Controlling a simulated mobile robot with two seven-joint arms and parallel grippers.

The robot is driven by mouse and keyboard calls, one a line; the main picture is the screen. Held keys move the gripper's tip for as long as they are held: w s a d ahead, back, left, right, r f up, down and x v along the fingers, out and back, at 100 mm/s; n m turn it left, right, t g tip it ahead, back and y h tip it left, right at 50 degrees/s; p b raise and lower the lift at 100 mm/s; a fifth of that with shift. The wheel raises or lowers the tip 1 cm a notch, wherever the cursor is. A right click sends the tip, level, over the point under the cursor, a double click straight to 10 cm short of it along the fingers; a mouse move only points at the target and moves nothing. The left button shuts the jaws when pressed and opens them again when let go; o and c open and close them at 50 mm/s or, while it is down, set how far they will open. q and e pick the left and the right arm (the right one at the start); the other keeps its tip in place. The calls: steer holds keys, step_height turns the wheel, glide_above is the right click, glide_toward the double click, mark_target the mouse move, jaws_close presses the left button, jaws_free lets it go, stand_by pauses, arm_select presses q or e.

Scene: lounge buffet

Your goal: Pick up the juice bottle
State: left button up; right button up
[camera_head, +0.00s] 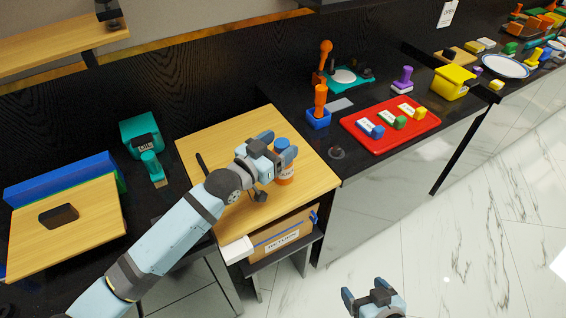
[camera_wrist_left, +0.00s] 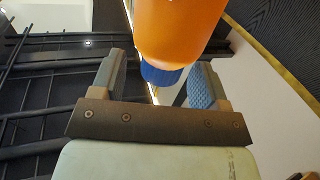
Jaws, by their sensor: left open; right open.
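The juice bottle (camera_head: 285,176) is orange with a blue cap and a label, and stands near the right edge of the wooden board. My left gripper (camera_head: 279,147) is open at the bottle's upper part, with a finger on either side of the cap in the head view. In the left wrist view the orange bottle (camera_wrist_left: 178,32) and its blue cap (camera_wrist_left: 160,74) show upside down between the two open fingers (camera_wrist_left: 155,88). I cannot tell whether a finger touches it. My right gripper (camera_head: 374,297) is open and empty over the floor at the bottom.
The bottle stands on a wooden board (camera_head: 215,143) on the black counter. A box marked RETURN (camera_head: 281,241) sits below it. A red tray (camera_head: 390,125) with small labelled blocks lies to the right. A teal container (camera_head: 141,131) stands to the left.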

arm_select(q)
steer(key=shift+w+d, duration=0.5)
steer(key=shift+w, duration=0.05)
jaws_close()
arm_select(e)
steer(key=shift+r, duration=0.1)
arm_select(q)
step_height(320, 180, up, 20)
steer(key=p, duration=0.2)
arm_select(e)
steer(key=shift+r, duration=0.45)
